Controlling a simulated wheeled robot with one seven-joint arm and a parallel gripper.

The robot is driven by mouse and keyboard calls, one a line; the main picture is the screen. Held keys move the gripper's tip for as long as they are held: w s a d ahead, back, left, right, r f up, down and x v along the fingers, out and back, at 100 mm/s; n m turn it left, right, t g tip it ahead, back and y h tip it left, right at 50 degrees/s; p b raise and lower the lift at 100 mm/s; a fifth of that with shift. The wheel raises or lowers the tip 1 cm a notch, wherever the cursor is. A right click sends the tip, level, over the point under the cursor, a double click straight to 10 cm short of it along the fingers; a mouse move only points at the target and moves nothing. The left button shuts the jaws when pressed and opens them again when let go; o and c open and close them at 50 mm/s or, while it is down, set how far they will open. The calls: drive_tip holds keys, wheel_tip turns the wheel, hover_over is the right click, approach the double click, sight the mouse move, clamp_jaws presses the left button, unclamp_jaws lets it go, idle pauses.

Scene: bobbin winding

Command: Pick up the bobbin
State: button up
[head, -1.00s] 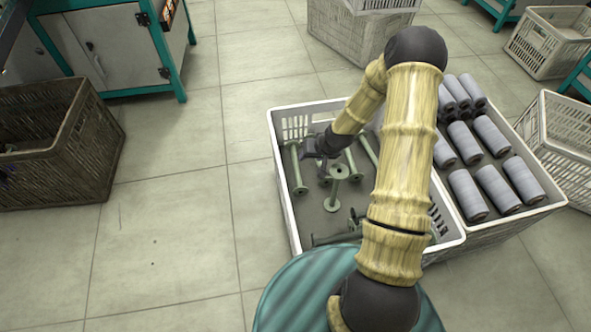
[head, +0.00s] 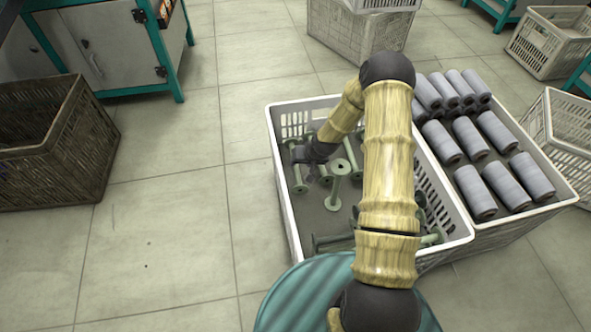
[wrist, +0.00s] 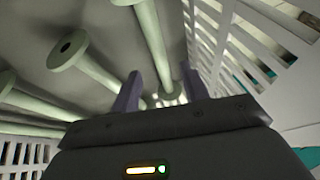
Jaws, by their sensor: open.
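Several pale green bobbins lie and stand in the white crate (head: 273,150), including one at the left wall (head: 296,165) and one near the middle (head: 338,186). My gripper (head: 311,177) is inside the crate between these two, with its jaws open. In the wrist view my gripper (wrist: 162,72) has two grey fingers apart, with a long green bobbin shaft (wrist: 158,45) running between them in the picture. I cannot tell whether the fingers touch it. Another bobbin (wrist: 85,65) lies to the left there. My arm hides part of the crate's right side.
A second white crate (head: 520,222) holding rows of grey spools (head: 484,190) adjoins on the right. The crate's slatted wall (wrist: 225,40) is close to my gripper in the wrist view. A brown basket (head: 60,150) stands at far left on open floor.

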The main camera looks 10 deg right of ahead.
sight(297, 167)
drive_tip(key=shift+w+a+f, duration=0.1)
drive_tip(key=shift+w+f, duration=0.2)
drive_tip(key=shift+f, duration=0.15)
drive_tip(key=b+x, duration=0.3)
drive_tip(key=x, duration=0.1)
drive_tip(key=shift+f+b, duration=0.15)
drive_tip(key=shift+b, duration=0.15)
drive_tip(key=shift+w+a+f, duration=0.1)
drive_tip(key=shift+w+f, duration=0.15)
drive_tip(key=shift+f, duration=0.25)
drive_tip(key=shift+s+r, duration=0.1)
clamp_jaws()
